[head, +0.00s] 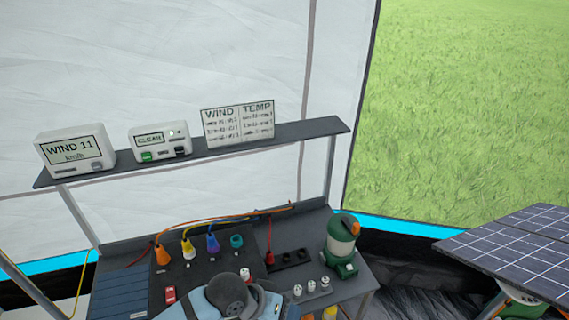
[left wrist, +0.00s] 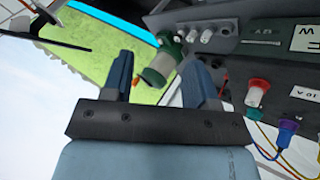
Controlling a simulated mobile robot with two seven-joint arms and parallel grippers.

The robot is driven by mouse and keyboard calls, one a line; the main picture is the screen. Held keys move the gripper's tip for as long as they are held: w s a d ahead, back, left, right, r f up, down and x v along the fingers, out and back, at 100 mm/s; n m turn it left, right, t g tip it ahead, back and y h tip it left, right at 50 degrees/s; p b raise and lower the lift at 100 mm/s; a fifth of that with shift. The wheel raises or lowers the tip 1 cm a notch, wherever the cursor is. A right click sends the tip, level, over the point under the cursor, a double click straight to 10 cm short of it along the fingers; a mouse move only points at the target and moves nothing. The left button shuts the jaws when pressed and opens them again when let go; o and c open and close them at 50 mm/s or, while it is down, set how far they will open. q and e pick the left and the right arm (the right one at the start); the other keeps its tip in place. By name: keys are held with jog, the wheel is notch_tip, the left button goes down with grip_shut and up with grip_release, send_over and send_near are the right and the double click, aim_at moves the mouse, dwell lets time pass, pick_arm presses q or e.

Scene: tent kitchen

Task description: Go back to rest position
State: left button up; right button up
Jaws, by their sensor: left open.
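My left gripper (left wrist: 158,60) shows in the left wrist view with its two blue-grey fingers apart and nothing between them that it holds. Beyond the fingers stands a green and cream lantern (left wrist: 160,65), apart from them as far as I can tell. In the head view blue-grey and dark parts of my own arm show at the bottom middle, in front of the control panel; the fingertips cannot be made out there. My right gripper is in neither view.
The panel (head: 205,262) carries coloured plugs with cables, a red switch (head: 170,295) and white knobs (head: 311,288). The lantern (head: 342,240) stands at its right. A shelf (head: 300,132) above holds two displays and a WIND/TEMP card. Solar panels (head: 520,250) are at right.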

pick_arm(q)
jog(key=s+a+f+t+y, duration=0.1)
jog(key=s+a+f+t, duration=0.2)
jog(key=a, duration=0.3)
jog(key=s+a+f+n+t+y, duration=0.1)
jog(key=s+a+f+t, duration=0.1)
jog(key=s+a+f, duration=0.2)
jog(key=s+a+f+t+y, duration=0.2)
jog(key=s+a+f+t, duration=0.1)
jog(key=a, duration=0.6)
jog(key=shift+s+f+t, duration=0.3)
jog(key=shift+s+f, duration=0.05)
jog(key=shift+f, duration=0.15)
jog(key=shift+a, duration=0.1)
